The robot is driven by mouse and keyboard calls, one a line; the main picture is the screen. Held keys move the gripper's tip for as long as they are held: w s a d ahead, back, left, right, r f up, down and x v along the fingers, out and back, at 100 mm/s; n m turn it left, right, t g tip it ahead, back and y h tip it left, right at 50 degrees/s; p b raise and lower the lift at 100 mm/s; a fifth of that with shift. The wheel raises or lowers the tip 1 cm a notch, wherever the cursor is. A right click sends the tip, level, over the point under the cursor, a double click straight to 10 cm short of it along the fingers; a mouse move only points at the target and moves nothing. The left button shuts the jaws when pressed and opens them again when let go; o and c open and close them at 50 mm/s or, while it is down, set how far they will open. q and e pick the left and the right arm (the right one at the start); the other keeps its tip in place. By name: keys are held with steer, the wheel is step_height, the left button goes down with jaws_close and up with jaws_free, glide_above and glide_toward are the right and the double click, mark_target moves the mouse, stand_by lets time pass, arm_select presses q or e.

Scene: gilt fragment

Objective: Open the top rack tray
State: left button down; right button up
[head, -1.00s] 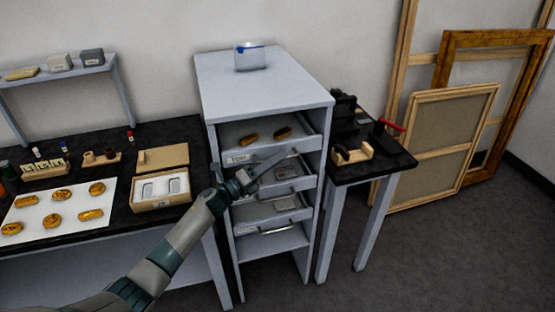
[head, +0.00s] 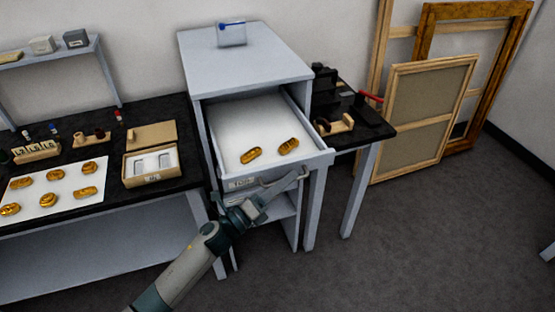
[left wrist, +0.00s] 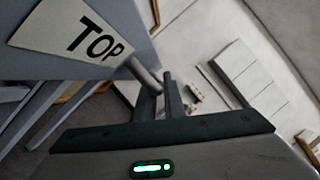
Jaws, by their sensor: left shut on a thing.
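The top rack tray (head: 265,118) is pulled well out of the grey rack (head: 245,62) in the head view. Two gold fragments, one on the left (head: 251,155) and one on the right (head: 288,146), lie near its front. My left gripper (head: 297,175) is at the tray's front, shut on its bar handle (head: 268,182). The left wrist view shows the "TOP" label (left wrist: 95,42) on the tray front and the handle (left wrist: 145,77) at my gripper's fingers (left wrist: 158,88). The lower trays are mostly hidden under the top tray and behind my arm. My right gripper is out of view.
A dark table (head: 105,190) with gold pieces on a white sheet (head: 62,203) and an open box (head: 150,165) stands left. A small dark table (head: 365,135) stands right. Frames lean on the wall. The floor in front is open.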

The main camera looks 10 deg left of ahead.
arm_select(q)
steer(key=s+d, duration=0.2)
steer(key=s, duration=0.1)
steer(key=s+d, duration=0.1)
steer(key=shift+s, duration=0.3)
steer(key=c, duration=2.1)
jaws_free()
steer(key=shift+b+v, duration=3.45)
steer(key=shift+v, duration=5.25)
